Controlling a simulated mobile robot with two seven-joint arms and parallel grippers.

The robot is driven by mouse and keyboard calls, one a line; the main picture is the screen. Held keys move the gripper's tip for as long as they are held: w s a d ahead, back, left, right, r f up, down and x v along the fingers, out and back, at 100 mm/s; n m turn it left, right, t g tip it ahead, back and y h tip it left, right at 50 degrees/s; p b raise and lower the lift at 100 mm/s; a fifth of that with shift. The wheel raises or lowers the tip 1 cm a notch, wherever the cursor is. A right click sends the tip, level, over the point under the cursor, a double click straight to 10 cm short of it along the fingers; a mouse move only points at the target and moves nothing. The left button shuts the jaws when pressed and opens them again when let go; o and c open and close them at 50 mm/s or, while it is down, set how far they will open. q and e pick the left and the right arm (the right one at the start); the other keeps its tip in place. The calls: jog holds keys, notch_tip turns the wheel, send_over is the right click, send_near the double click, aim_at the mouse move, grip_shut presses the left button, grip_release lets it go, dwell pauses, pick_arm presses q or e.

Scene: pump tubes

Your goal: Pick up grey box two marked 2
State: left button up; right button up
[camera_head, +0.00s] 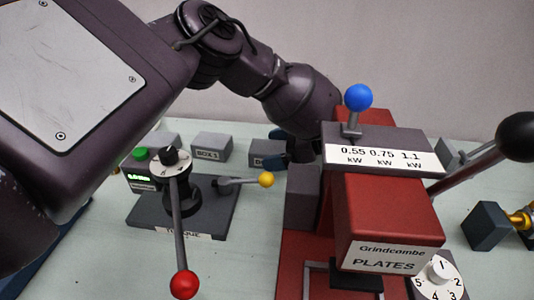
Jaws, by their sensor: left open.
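Small grey boxes stand in a row at the back of the table. One grey box (212,147) has a small label too small to read surely. Another grey box (262,153) is partly covered by my left gripper, so its label is cut off. A third grey box (165,139) stands behind the green-button device. I cannot tell which is marked 2. My left gripper (284,150) is open at the back, beside the partly covered box and behind the red machine. Its fingers are partly hidden, and contact with the box cannot be told. My right gripper is not in view.
A red machine (385,215) marked PLATES, with a blue-knobbed lever (358,97), stands close right of my left gripper. A dark base (150,213) with red- and yellow-knobbed levers is at left. A dial (438,278) and a black-knobbed lever (515,135) are at right.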

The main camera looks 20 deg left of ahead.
pick_arm(q)
jog(key=c, duration=1.1)
jog(key=shift+r, duration=0.15)
